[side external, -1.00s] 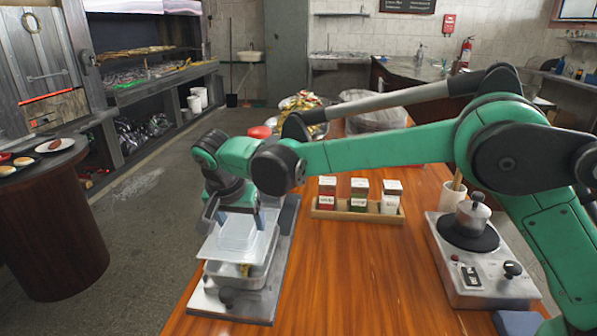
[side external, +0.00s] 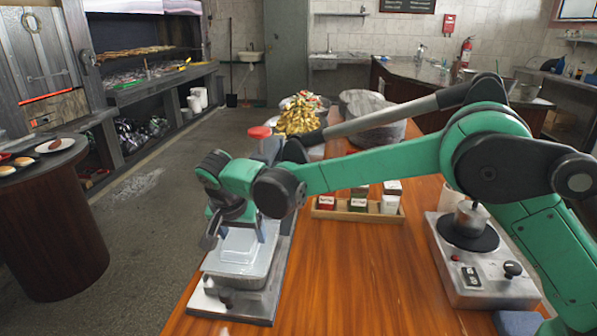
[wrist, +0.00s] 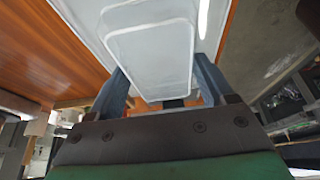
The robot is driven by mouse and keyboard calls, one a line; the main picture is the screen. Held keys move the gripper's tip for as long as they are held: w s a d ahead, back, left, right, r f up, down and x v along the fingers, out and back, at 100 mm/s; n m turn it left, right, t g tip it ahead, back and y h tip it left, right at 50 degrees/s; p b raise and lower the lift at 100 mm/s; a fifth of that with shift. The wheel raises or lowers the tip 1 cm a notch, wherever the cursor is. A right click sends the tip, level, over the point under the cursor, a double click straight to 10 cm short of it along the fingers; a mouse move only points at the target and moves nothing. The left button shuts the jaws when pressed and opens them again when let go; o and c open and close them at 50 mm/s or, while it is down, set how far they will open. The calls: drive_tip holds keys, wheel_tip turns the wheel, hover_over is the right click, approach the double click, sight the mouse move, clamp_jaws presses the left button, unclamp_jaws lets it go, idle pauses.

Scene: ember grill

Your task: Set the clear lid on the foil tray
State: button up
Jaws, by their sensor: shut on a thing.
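The clear lid (side external: 243,243) is a pale, see-through piece with a raised middle, roughly level over the foil tray. My gripper (side external: 240,229) is above it, shut on its raised part. In the wrist view the lid (wrist: 150,52) sits between the two blue-grey fingers of my gripper (wrist: 158,78). The foil tray (side external: 243,281) is silvery and lies directly under the lid, on a metal stand (side external: 205,302) at the table's left edge. The lid hides the tray's inside. Lid and tray rim look very close; I cannot tell whether they touch all round.
A wooden rack (side external: 357,214) with several spice shakers stands right of the stand. A metal burner (side external: 480,275) is further right. A red round knob (side external: 260,132) rises behind my gripper, near a food pile (side external: 298,117). The table's front middle (side external: 350,290) is clear.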

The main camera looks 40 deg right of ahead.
idle(0.4)
drive_tip(key=o, duration=1.1)
drive_tip(key=shift+v, duration=2.8)
drive_tip(key=shift+d+r, duration=0.15)
drive_tip(key=shift+d, duration=0.05)
drive_tip(key=s+d+n+t+y, duration=0.1)
drive_tip(key=s+d+n, duration=0.2)
drive_tip(key=s+d, duration=0.1)
drive_tip(key=s+d+n+t+y, duration=0.1)
drive_tip(key=s+d+n, duration=0.2)
drive_tip(key=s+d, duration=0.2)
drive_tip(key=s+d+r+n+t+y, duration=0.1)
drive_tip(key=s+d+n+t, duration=0.1)
drive_tip(key=s+d, duration=0.3)
drive_tip(key=shift+s+r+n, duration=0.1)
drive_tip(key=shift+s+n, duration=0.4)
drive_tip(key=shift+s, duration=0.75)
